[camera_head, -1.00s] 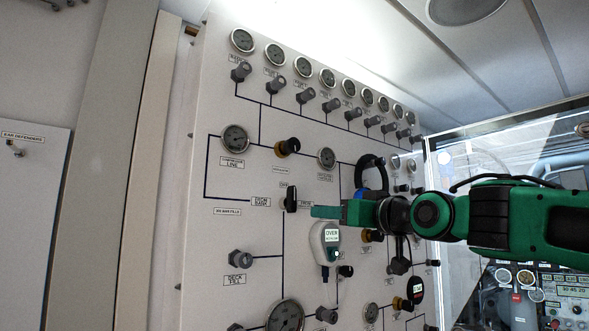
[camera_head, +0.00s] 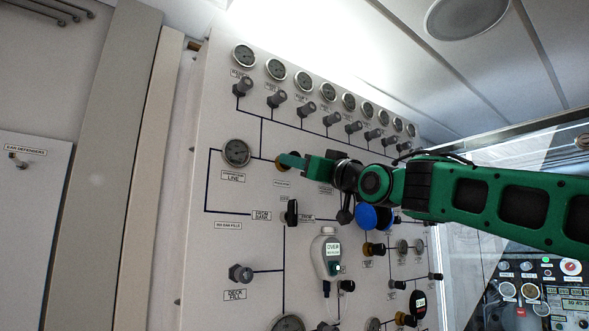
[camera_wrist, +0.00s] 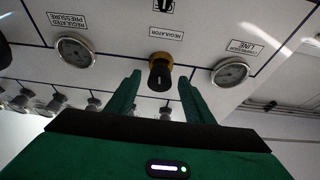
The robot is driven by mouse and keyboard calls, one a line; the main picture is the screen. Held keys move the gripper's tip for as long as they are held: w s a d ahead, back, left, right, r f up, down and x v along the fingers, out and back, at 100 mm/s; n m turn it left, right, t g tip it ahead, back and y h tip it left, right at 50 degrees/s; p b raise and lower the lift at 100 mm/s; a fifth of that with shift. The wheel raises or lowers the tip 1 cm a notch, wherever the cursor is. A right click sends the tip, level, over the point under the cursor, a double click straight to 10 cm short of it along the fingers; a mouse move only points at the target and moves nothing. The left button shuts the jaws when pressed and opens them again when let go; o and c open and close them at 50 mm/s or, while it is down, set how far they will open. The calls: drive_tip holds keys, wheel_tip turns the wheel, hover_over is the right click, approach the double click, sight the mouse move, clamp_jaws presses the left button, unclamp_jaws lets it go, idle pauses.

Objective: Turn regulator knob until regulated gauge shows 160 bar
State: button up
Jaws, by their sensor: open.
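The regulator knob (camera_wrist: 160,77) is black with a brass-coloured collar, under a label reading REGULATOR in the wrist view. My green gripper (camera_wrist: 157,92) is open, its two fingers on either side of the knob's near end, with gaps visible. In the head view my gripper (camera_head: 283,160) is at the knob and hides most of it. The regulated pressure gauge (camera_wrist: 75,52) is left of the knob in the wrist view; its needle is too small to read. In the head view my arm hides that gauge.
The compressor line gauge (camera_head: 236,152) is just left of my gripper; it also shows in the wrist view (camera_wrist: 230,72). A row of gauges and grey valves (camera_head: 328,92) runs above. A black bank valve (camera_head: 291,212) and a white handheld unit (camera_head: 327,256) are below.

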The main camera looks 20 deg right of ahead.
drive_tip(key=shift+w+a+r, duration=0.2)
drive_tip(key=shift+w, duration=0.4)
drive_tip(key=c, duration=1)
drive_tip(key=shift+n, duration=0.4)
drive_tip(key=o, duration=1)
